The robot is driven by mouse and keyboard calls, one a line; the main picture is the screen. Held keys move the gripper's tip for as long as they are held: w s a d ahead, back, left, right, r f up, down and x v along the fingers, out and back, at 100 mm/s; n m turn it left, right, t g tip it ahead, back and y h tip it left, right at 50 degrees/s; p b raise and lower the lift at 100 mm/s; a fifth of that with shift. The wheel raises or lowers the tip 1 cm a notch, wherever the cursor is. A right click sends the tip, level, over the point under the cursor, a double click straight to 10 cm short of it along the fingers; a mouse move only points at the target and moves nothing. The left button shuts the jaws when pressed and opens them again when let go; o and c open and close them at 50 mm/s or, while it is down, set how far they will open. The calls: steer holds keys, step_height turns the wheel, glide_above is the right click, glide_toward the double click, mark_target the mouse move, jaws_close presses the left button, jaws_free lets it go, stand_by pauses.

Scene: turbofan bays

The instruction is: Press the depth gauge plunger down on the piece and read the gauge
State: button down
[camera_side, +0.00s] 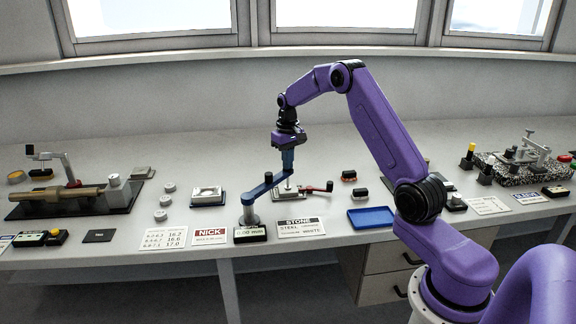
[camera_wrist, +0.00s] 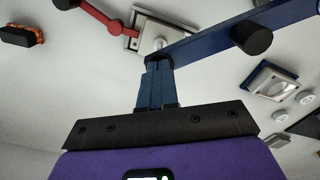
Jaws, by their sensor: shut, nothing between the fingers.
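The depth gauge has a blue swing arm (camera_side: 264,186) on a grey post (camera_side: 249,207); the arm also crosses the wrist view (camera_wrist: 215,38). Its arm end is over a small plate (camera_side: 283,197) with a red-handled clamp (camera_side: 318,188). A pale round tip (camera_wrist: 158,43) shows at the arm's end, above the plate (camera_wrist: 134,38). The piece itself is hard to make out. The gauge display (camera_side: 250,234) seems to read 0.00 mm. My gripper (camera_side: 288,170) points down, shut and empty, right at the arm's end; its fingertips (camera_wrist: 158,62) seem to meet it, but contact is unclear.
A framed block (camera_side: 207,196) and several white discs (camera_side: 166,200) stand left of the gauge. NICK (camera_side: 210,237) and STONE (camera_side: 301,228) cards lie in front. A blue tray (camera_side: 371,217) is at right, empty. The bench behind the gauge is clear.

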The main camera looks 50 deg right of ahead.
step_height(320, 180, up, 8)
steer(key=shift+r, duration=0.25)
stand_by(0.8)
steer(key=s+a+r+n, duration=0.2)
steer(key=s+a+n, duration=0.35)
steer(key=a, duration=0.75)
steer(key=s+a+r+n, duration=0.1)
steer(key=s+a+n, duration=0.1)
steer(key=s+a, duration=0.9)
steer(key=s+a+f+n, duration=0.1)
steer(key=s+n, duration=0.3)
steer(key=s, duration=0.7)
steer(key=s+a+f+n, duration=0.2)
steer(key=s+n, duration=0.2)
steer(key=s, duration=0.8)
steer(key=shift+a+f, duration=0.2)
steer(key=shift+a, duration=0.2)
